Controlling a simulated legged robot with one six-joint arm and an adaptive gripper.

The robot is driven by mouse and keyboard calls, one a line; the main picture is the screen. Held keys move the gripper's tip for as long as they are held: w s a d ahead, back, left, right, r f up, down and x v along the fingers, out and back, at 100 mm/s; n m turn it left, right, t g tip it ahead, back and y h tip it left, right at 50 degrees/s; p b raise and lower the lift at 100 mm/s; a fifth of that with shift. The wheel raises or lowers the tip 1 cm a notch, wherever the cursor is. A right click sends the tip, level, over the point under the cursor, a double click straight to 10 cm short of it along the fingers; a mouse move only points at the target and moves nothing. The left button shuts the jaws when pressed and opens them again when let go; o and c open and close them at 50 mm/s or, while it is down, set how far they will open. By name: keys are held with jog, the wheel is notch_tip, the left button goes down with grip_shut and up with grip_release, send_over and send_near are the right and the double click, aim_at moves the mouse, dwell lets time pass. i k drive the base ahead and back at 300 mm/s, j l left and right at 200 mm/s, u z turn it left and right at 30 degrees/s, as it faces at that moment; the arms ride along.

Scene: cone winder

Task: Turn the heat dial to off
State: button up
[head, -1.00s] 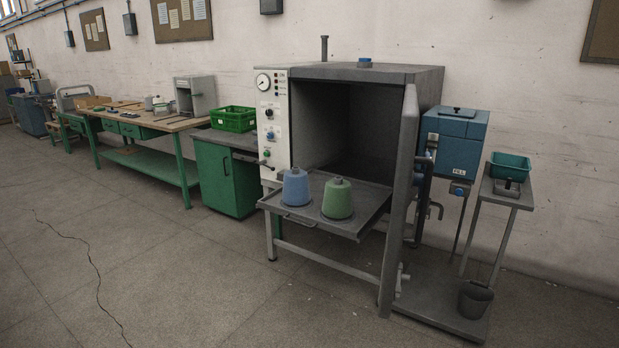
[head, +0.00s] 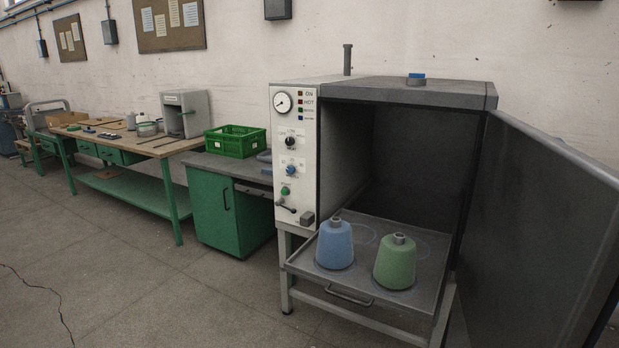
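The steamer's white control panel (head: 296,160) faces me on the left side of the open grey cabinet (head: 405,90). A black dial (head: 290,142) sits below the round gauge (head: 282,102), with small labels around it; it looks like the heat dial. Its pointer direction is too small to tell. A blue knob (head: 291,170) sits below it, then a green button (head: 285,190) and a small lever (head: 286,207). My gripper is not in view.
The cabinet door (head: 540,230) stands open at the right. A pulled-out tray (head: 345,291) holds a blue cone (head: 335,245) and a green cone (head: 395,263). A green cabinet (head: 228,205) and workbench (head: 125,145) stand left. Floor is clear at front left.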

aim_at(289, 141)
jog(key=i+j, duration=0.1)
jog(key=j, duration=0.3)
jog(key=i+j, duration=0.15)
jog(key=j, duration=0.25)
jog(key=i+j, duration=0.1)
jog(key=j, duration=0.3)
jog(key=i+j, duration=0.3)
jog(key=i, duration=0.2)
jog(key=i+j, duration=0.3)
jog(key=i, duration=0.25)
jog(key=i+j, duration=0.3)
jog(key=i, duration=0.2)
jog(key=i+j, duration=0.3)
jog(key=i, duration=0.2)
jog(key=i+j, duration=0.25)
jog(key=i, duration=0.25)
